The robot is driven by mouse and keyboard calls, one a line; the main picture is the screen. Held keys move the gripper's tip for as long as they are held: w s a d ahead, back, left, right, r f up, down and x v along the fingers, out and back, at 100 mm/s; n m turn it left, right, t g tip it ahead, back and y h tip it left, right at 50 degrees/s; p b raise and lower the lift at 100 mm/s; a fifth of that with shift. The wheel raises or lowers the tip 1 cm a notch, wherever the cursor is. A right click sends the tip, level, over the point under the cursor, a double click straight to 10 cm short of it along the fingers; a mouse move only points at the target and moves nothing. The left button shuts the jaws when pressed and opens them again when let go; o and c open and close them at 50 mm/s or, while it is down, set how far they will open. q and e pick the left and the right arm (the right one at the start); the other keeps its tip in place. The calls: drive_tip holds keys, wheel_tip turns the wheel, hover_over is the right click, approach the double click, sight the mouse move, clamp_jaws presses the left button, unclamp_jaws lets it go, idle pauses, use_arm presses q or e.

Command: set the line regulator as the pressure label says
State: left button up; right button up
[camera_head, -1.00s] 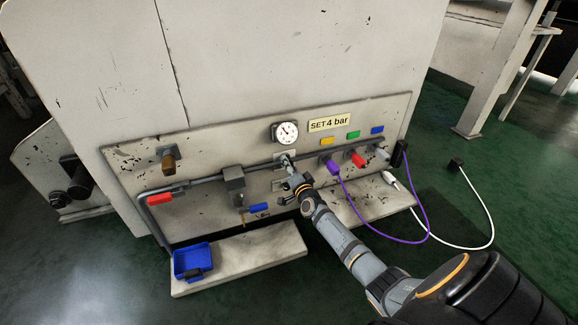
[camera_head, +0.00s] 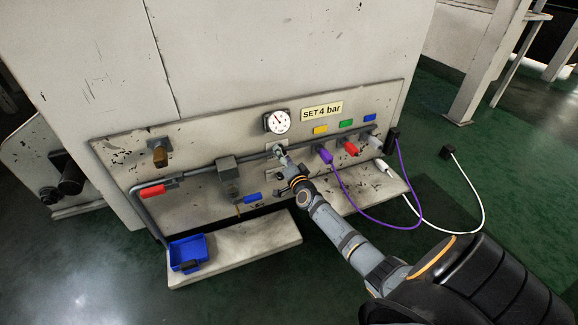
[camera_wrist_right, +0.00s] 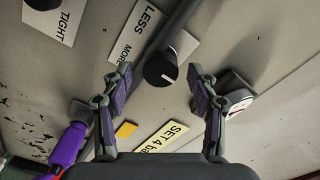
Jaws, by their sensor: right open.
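The label (camera_head: 322,112) on the panel reads "SET 4 bar"; it shows in the right wrist view too (camera_wrist_right: 160,137). A round white gauge (camera_head: 277,121) sits left of it; its pressure reading is too small to tell. In the right wrist view the regulator's black knob (camera_wrist_right: 161,70), with a white mark, stands beside a plate (camera_wrist_right: 142,30) reading "LESS" and "MORE". My right gripper (camera_wrist_right: 162,85) is open, its fingers on either side of the knob's line and apart from it. In the head view the gripper (camera_head: 286,164) largely hides the knob. My left gripper is out of view.
A grey pipe (camera_head: 205,171) runs along the panel, with a red lever (camera_head: 151,191) and a blue lever (camera_head: 252,197). A purple plug (camera_head: 325,155) and a red plug (camera_head: 350,148) sit to the right. A blue tray (camera_head: 187,254) rests on the lower ledge.

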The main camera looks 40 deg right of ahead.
drive_tip(key=v, duration=1.1)
